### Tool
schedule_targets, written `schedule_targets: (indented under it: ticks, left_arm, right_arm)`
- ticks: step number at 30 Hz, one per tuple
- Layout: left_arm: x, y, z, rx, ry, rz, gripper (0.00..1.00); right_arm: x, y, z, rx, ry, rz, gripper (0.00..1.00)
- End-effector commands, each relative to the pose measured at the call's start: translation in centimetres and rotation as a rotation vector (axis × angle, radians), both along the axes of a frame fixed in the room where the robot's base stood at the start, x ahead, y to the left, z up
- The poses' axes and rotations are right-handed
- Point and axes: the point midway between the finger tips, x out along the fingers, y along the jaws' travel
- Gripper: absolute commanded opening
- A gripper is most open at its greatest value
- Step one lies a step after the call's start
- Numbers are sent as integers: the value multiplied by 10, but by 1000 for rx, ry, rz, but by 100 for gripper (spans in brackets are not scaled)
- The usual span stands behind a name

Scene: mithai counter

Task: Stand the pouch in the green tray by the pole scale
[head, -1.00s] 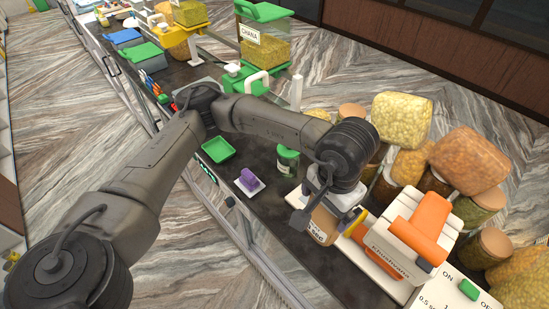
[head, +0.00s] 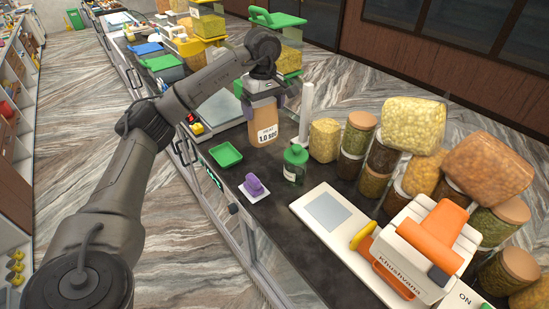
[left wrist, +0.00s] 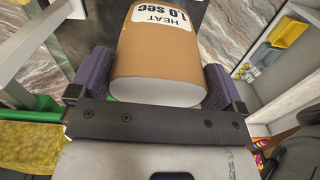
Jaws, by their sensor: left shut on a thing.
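The pouch (head: 264,125) is brown with a white label reading "HEAT 1.0 SEC". My left gripper (head: 263,98) is shut on it, with the purple fingers on both sides near its top, and holds it upright over the counter. The left wrist view shows the pouch (left wrist: 160,65) between the two fingers. The small green tray (head: 226,154) lies to the left of and nearer than the pouch and looks empty. A white pole (head: 306,112) stands right of the pouch. I cannot tell whether the pouch's lower end touches the counter. My right gripper is out of view.
A green-capped bottle (head: 295,164) and a purple-handled item on a white plate (head: 254,188) stand nearby. Jars and filled bags (head: 415,123) crowd the right. The orange and white sealer (head: 428,243) is at the front right. A flat-topped scale (head: 220,110) is behind the tray.

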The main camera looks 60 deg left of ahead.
Motion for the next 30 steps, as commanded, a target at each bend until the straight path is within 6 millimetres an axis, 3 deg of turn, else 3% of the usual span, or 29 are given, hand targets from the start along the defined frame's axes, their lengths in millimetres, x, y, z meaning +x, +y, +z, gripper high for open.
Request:
schedule_targets:
  ticks: [3,10,13,22,30]
  left_arm:
    - [-2,9,-18,0,2,58,56]
    - [-3,10,-70,-1,5,67,56]
    - [-3,10,-88,0,5,66,56]
    - [-3,11,-135,1,3,66,56]
    - [8,12,-137,-1,-3,65,56]
  right_arm:
    - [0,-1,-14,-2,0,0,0]
    - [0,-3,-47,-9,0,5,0]
    - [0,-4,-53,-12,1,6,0]
    - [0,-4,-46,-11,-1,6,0]
    - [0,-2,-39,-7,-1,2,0]
